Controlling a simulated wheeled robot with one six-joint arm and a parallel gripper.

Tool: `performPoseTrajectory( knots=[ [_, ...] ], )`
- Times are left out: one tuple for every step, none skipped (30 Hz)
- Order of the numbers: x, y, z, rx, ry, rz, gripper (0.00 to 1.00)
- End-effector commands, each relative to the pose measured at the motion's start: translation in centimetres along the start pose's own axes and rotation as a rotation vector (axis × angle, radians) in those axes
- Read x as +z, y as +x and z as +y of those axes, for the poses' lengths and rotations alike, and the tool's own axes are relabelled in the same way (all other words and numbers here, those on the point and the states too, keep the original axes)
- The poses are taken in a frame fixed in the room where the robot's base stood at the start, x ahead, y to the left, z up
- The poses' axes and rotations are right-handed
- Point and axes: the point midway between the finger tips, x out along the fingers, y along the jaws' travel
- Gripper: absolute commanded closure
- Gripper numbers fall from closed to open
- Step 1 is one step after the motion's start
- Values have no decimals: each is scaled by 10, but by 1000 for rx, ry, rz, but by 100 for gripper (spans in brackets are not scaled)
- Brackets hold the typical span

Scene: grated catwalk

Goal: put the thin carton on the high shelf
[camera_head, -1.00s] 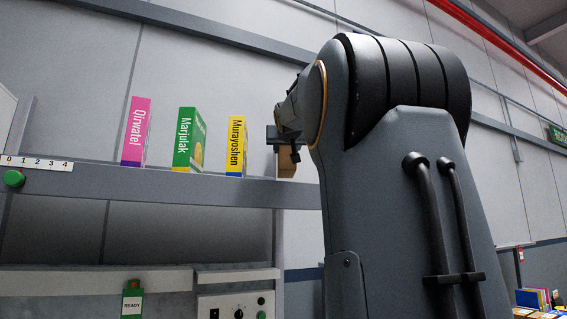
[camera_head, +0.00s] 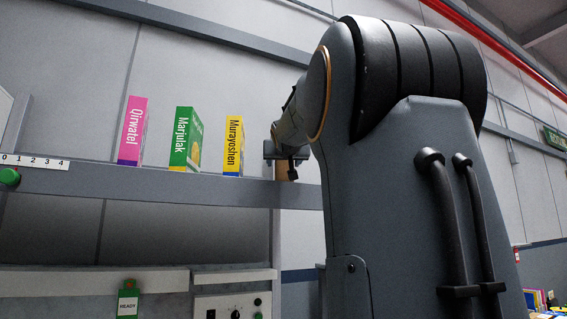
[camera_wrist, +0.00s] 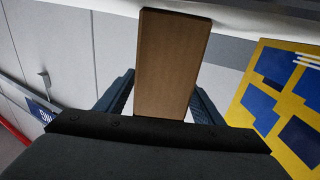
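The thin carton is a plain brown box (camera_wrist: 170,62), seen between the two fingers of my gripper (camera_wrist: 163,98) in the wrist view. The fingers are closed on its sides. In the head view my gripper (camera_head: 283,157) is right of the yellow box, and a small part of the carton (camera_head: 281,171) shows below it. The high shelf (camera_head: 160,184) is a long grey ledge. The carton's lower end is close to the shelf's edge line, near its right part. I cannot tell whether it touches the shelf.
On the shelf stand a pink Qirwatel box (camera_head: 131,132), a green Marjulak box (camera_head: 184,137) and a yellow Murayoshen box (camera_head: 233,146). The yellow box's blue-patterned side (camera_wrist: 285,95) is close on the right in the wrist view. A control panel (camera_head: 232,304) sits below.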

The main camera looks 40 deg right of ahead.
Motion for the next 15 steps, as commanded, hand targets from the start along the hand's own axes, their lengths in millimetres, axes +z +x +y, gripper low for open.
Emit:
performPoseTrajectory(
  knots=[
    [0, 0, 0, 0, 0, 0, 38],
    [0, 0, 0, 0, 0, 0, 38],
    [0, 0, 0, 0, 0, 0, 38],
    [0, 0, 0, 0, 0, 0, 38],
    [0, 0, 0, 0, 0, 0, 38],
    [-1, 0, 0, 0, 0, 0, 38],
    [-2, 0, 0, 0, 0, 0, 38],
    [-3, 0, 0, 0, 0, 0, 38],
    [-4, -2, 0, 0, 1, 1, 38],
    [-4, -6, 0, 0, 1, 2, 38],
    [-3, -10, 0, 0, 0, 3, 38],
    [-3, -15, 0, 0, 0, 3, 38],
    [-3, -20, 0, 0, 1, 4, 38],
    [-3, -26, 0, -1, 1, 4, 38],
    [-2, -34, 0, -1, 2, 3, 38]
  ],
)
